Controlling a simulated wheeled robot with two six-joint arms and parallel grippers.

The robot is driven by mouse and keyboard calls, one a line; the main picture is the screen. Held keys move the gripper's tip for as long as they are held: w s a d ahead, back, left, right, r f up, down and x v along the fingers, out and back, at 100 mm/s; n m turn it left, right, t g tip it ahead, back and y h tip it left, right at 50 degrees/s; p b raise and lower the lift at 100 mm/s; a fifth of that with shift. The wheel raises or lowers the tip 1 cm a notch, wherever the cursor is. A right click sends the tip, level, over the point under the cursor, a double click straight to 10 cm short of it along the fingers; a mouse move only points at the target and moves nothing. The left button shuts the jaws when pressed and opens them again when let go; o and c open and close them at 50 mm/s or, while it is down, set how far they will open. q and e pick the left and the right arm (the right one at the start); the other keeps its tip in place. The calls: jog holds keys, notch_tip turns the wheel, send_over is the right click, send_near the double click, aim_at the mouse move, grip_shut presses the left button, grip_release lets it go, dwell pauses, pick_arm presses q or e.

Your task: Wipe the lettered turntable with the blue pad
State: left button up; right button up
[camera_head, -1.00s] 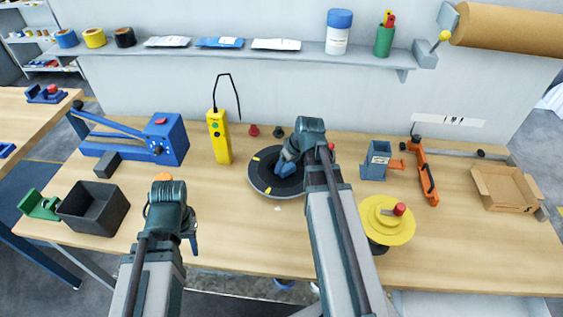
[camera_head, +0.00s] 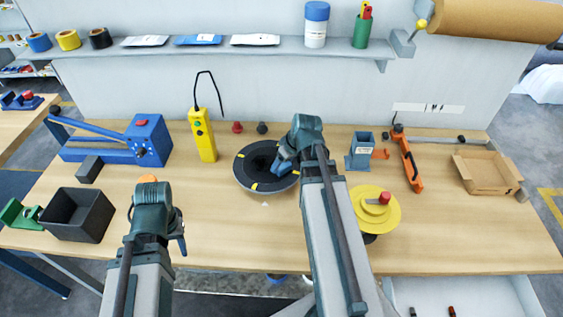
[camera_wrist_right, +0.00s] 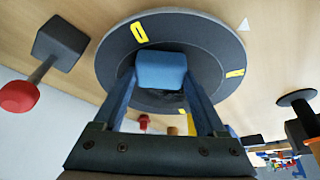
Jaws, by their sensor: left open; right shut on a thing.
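The lettered turntable (camera_head: 243,178) is a dark grey disc with yellow marks, lying on the middle of the bench. It also fills the upper middle of the right wrist view (camera_wrist_right: 115,62). My right gripper (camera_head: 284,166) is over the disc's right part, shut on the blue pad (camera_wrist_right: 161,70). The pad lies against or just over the disc's face; I cannot tell whether it touches. The arm hides part of the disc's right side. My left gripper (camera_head: 178,236) is open and empty over the bench's front left, away from the turntable.
A yellow pendant (camera_head: 202,135) stands left of the turntable, with red and dark knobs (camera_head: 237,127) behind it. A black bin (camera_head: 77,215) is at the left. The bench's front middle is clear.

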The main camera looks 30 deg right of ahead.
jog(key=shift+a, duration=0.1)
jog(key=shift+w+a, duration=0.3)
jog(key=shift+w, duration=0.15)
jog(key=shift+w+a, duration=0.8)
jog(key=shift+w, duration=0.2)
jog(key=shift+w, duration=0.1)
jog(key=shift+w+a, duration=1.1)
jog(key=shift+w, duration=0.1)
